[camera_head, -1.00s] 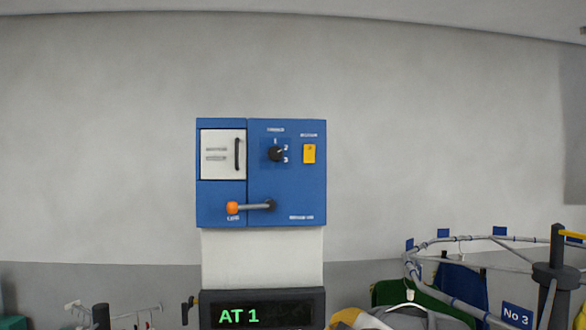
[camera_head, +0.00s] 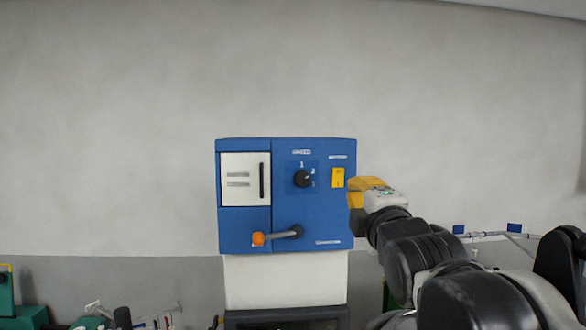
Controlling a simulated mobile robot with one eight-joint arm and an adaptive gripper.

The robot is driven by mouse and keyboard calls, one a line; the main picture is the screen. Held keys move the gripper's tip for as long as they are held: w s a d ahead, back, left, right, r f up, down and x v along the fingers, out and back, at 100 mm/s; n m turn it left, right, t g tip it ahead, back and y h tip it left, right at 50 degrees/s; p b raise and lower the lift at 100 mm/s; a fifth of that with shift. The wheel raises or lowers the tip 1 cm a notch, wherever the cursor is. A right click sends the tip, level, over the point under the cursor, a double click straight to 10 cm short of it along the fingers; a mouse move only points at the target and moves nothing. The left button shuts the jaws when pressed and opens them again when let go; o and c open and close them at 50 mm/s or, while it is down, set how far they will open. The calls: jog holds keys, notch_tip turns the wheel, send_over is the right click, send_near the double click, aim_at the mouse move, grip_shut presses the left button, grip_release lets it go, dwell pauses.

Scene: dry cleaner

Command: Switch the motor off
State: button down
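A blue control box (camera_head: 245,230) stands in the middle of the head view. It carries a yellow rocker switch (camera_head: 338,178) at its upper right, with a small label above it that is too small to read. Left of the switch is a black rotary knob (camera_head: 302,179) with numbers around it. Below is a lever (camera_head: 283,235) with an orange end, pointing left. My gripper (camera_head: 362,192) is at the box's right edge, near the yellow switch and to its right. Its fingers are mostly hidden, so I cannot tell whether it is open or touches the box.
A white panel with a black handle (camera_head: 262,181) is on the box's upper left. A white column (camera_head: 285,280) holds the box above a dark display unit (camera_head: 285,317). A rail with blue tags (camera_head: 514,228) runs at the right. The wall behind is bare.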

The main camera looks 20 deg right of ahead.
aim_at(336, 169)
jog(key=p+x, duration=0.3)
jog(key=x, duration=1.1)
jog(key=shift+w, duration=0.1)
jog(key=shift+w+d+r, duration=0.1)
jog(key=shift+w, duration=0.25)
jog(key=shift+s, duration=0.15)
